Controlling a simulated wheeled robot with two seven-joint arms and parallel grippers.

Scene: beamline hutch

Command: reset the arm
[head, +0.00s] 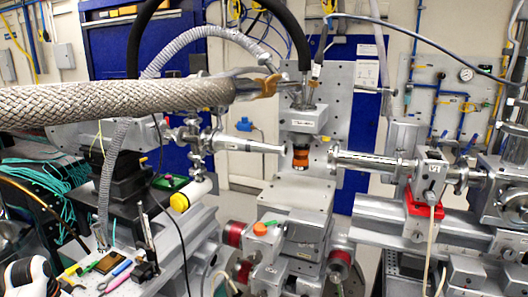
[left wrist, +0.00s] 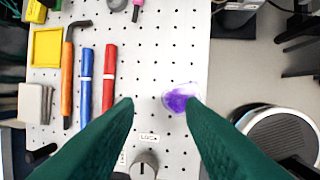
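My left gripper (left wrist: 158,103) shows in the left wrist view as two green fingers, spread apart with nothing between their tips. It is above a white perforated board. A small purple object (left wrist: 180,100) with a clear or pale rim lies by the right fingertip; I cannot tell whether they touch. In the head view a white and black part of my left arm is at the lower left corner, and its fingers cannot be made out there. My right arm and gripper are not in view.
The perforated board (left wrist: 150,55) holds a red marker (left wrist: 109,75), a blue marker (left wrist: 86,80), an orange-handled hex key (left wrist: 67,80) and a yellow tray (left wrist: 47,47). A dark knob (left wrist: 144,165) is near. Beamline pipes and a braided hose (head: 110,101) crowd the head view.

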